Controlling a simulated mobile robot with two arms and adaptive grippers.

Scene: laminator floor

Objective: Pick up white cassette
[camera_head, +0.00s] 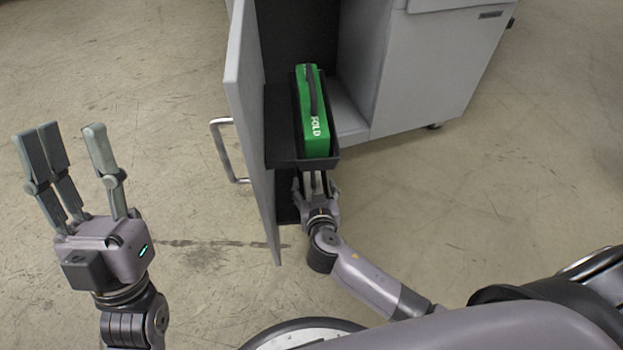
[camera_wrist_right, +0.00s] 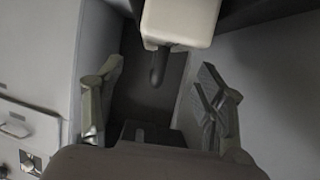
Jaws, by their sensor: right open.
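A white cassette (camera_wrist_right: 180,20) with a dark handle or nozzle below it shows at the top of the right wrist view, ahead of my right gripper (camera_wrist_right: 160,105). In that view the fingers are spread apart with nothing between their tips. My left gripper (camera_head: 72,150) is open and empty, raised over the floor at the left.
The cabinet's open door (camera_head: 250,130) with a metal handle (camera_head: 221,150) stands left of my right gripper. Floor on both sides is clear.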

